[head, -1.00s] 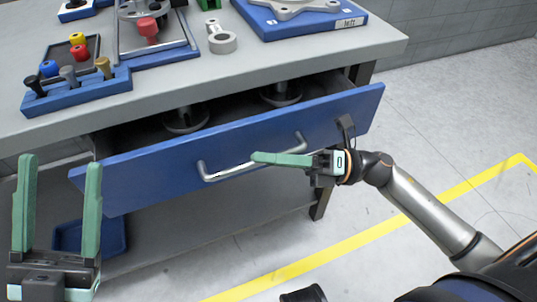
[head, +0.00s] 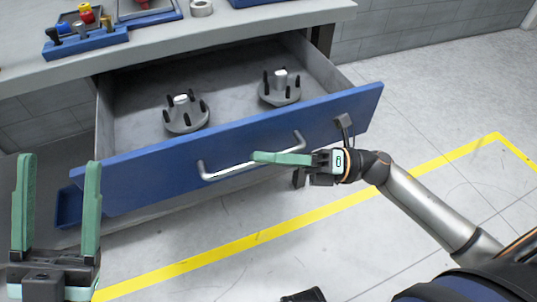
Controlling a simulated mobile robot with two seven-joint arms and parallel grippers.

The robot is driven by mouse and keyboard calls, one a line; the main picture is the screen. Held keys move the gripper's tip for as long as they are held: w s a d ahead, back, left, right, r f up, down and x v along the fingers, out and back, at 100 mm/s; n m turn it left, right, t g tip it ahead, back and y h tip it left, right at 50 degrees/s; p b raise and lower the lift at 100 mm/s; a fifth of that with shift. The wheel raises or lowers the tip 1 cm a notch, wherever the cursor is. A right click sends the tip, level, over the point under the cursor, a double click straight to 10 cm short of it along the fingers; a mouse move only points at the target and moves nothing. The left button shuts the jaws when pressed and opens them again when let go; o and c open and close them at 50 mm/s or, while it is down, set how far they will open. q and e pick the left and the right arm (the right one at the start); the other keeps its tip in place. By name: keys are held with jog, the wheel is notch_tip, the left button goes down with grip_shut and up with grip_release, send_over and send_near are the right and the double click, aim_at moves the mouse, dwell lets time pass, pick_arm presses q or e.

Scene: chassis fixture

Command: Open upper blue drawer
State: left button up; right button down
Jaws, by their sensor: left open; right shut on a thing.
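The upper blue drawer (head: 180,184) is pulled well out from under the grey workbench, and its inside shows. A silver bar handle (head: 232,171) is on its front. My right gripper (head: 284,159) is at the right part of the handle, shut on it; the exact contact is partly hidden by the green fingers. My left gripper (head: 57,210) stands at the lower left with its two green fingers apart and empty, in front of the drawer's left end.
Two grey flanged parts with dark pegs, one on the left (head: 186,115) and one on the right (head: 280,89), sit in the drawer. The workbench top (head: 240,24) carries a blue peg holder (head: 86,39) and other parts. A yellow line (head: 240,246) crosses the free floor.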

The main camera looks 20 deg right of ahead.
jog(key=shift+s, duration=0.2)
jog(key=c, duration=0.8)
grip_release()
jog(key=shift+c, duration=0.2)
jog(key=v, duration=1.2)
jog(key=shift+d+p, duration=0.35)
